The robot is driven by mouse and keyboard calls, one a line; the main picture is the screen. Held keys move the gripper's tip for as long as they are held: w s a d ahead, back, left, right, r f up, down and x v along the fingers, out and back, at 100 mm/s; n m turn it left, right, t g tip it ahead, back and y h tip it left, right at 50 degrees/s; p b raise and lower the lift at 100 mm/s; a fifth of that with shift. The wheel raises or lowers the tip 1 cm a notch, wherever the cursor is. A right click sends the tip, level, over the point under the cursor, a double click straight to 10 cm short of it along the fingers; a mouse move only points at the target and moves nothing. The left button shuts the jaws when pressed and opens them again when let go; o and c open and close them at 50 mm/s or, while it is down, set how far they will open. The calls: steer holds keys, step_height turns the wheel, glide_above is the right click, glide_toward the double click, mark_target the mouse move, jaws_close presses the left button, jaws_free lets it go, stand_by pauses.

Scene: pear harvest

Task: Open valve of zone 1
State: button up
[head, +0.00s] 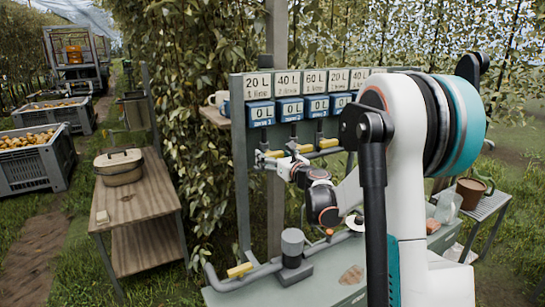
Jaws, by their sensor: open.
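The valve panel (239,165) stands in the middle. It carries white signs, the leftmost reading 20 L, above a row of blue meters. The leftmost blue meter (260,114) reads 0 L and seems to be labelled zone 1. Below it is the zone 1 valve, with a yellow handle (272,154) lying roughly level. My gripper (280,162) is open just below and beside this handle; I cannot tell whether it touches. Another yellow handle (303,148) sits to the right, under the second meter. My arm hides the right part of the panel.
A grey pump with pipe (292,243) stands on the bench (270,293) below my arm. A wooden table (150,195) at left holds a lidded pot (118,166). Fruit crates (47,165) stand further left. A plant pot (470,192) is on a side table at right.

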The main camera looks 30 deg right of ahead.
steer(key=shift+w, duration=0.55)
steer(key=c, duration=1.1)
steer(key=shift+o, duration=0.2)
